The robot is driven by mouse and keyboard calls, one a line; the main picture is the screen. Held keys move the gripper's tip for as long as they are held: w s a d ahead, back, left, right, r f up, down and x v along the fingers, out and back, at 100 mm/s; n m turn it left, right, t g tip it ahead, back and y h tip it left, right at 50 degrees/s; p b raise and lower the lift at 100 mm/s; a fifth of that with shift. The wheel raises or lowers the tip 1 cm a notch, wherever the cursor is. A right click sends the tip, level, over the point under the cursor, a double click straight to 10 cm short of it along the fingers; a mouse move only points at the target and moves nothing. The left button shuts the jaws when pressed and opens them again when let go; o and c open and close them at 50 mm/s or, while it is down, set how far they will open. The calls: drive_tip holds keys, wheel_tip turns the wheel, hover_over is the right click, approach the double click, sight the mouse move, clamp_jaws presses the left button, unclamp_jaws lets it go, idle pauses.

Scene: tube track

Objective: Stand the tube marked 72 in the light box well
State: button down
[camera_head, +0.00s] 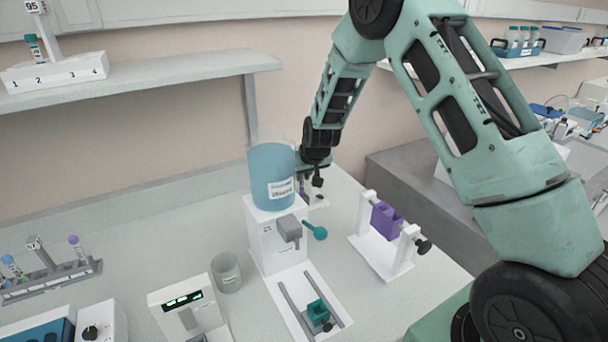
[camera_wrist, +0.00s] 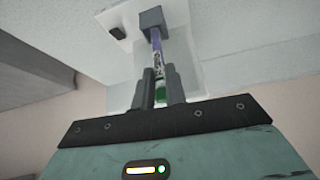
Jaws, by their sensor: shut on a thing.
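My gripper (camera_wrist: 159,72) is shut on a slim tube (camera_wrist: 156,42) with a purple upper part, a printed label and a green part between the fingers. The number on the label is too small to read. The tube's far end meets or overlaps a grey block (camera_wrist: 151,18) on a white unit (camera_wrist: 184,14) that has a black knob; I cannot tell whether it is inside the block. In the head view my gripper (camera_head: 306,176) is low behind the blue container, which hides part of it. A bit of the purple tube (camera_head: 301,187) and the white unit (camera_head: 319,200) show there.
A blue-filled container (camera_head: 272,175) on a white dispenser stands just left of my gripper. A white stand with a purple block (camera_head: 386,220) is to the right. A clear beaker (camera_head: 226,272), a display unit (camera_head: 183,309) and a tube rack (camera_head: 50,280) stand further left.

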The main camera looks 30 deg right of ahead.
drive_tip(key=shift+f, duration=0.2)
drive_tip(key=shift+f+b, duration=0.4)
drive_tip(key=shift+b, duration=0.1)
drive_tip(key=shift+f, duration=0.1)
drive_tip(key=c, duration=1.4)
unclamp_jaws()
drive_tip(key=shift+o, duration=0.2)
drive_tip(key=d+b+v, duration=0.1)
drive_tip(key=b+v, duration=0.2)
drive_tip(key=v, duration=1.4)
drive_tip(key=shift+a+b, duration=0.3)
drive_tip(key=shift+a, duration=0.25)
